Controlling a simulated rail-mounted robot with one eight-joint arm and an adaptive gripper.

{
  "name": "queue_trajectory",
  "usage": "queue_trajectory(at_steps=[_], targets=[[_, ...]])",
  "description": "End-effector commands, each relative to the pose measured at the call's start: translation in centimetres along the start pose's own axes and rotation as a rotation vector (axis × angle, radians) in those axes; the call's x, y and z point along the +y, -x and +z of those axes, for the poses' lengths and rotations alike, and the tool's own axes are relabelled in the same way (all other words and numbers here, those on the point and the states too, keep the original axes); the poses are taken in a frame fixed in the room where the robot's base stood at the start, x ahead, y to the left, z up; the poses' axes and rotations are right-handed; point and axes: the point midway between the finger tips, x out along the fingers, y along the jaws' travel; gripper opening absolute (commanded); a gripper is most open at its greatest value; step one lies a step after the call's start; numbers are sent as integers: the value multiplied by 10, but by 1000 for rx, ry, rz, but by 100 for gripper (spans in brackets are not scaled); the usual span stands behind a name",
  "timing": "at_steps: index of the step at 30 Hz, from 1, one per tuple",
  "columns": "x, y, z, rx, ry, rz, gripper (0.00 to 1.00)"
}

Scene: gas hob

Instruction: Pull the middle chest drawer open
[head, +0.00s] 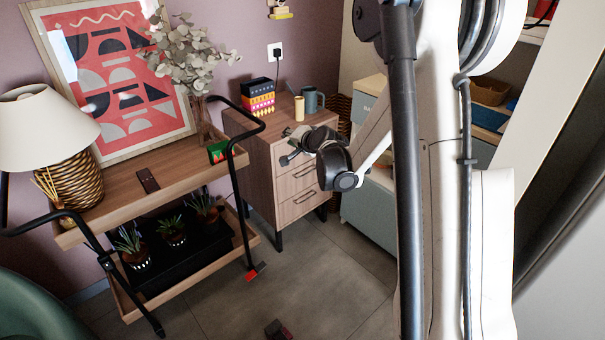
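The wooden chest (262,150) stands against the wall, with light drawer fronts facing right and forward. The middle drawer (288,186) looks flush with the chest front, and its dark bar handle (304,173) is visible. The lower drawer (300,206) also looks shut. My gripper (287,147) is in front of the upper part of the chest and hides much of the top drawer. Its dark fingers point left and look spread apart, with nothing seen between them. I cannot tell how far it is from the drawer fronts.
A wooden trolley (115,205) with a lamp and plants stands left. A small dark red object (278,329) lies on the floor. Grey floor is clear before the chest.

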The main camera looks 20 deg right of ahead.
Motion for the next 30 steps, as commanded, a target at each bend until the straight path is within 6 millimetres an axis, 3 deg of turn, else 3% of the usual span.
queue_trajectory(at_steps=[3,9,15,21,25,30], targets=[[41,-34,-4,39,-77,-24,15],[110,-78,-9,106,-208,-69,15],[185,-111,-7,173,-338,-113,15],[248,-130,0,225,-442,-150,15],[270,-134,3,245,-479,-164,15],[280,-140,4,254,-497,-171,15]])
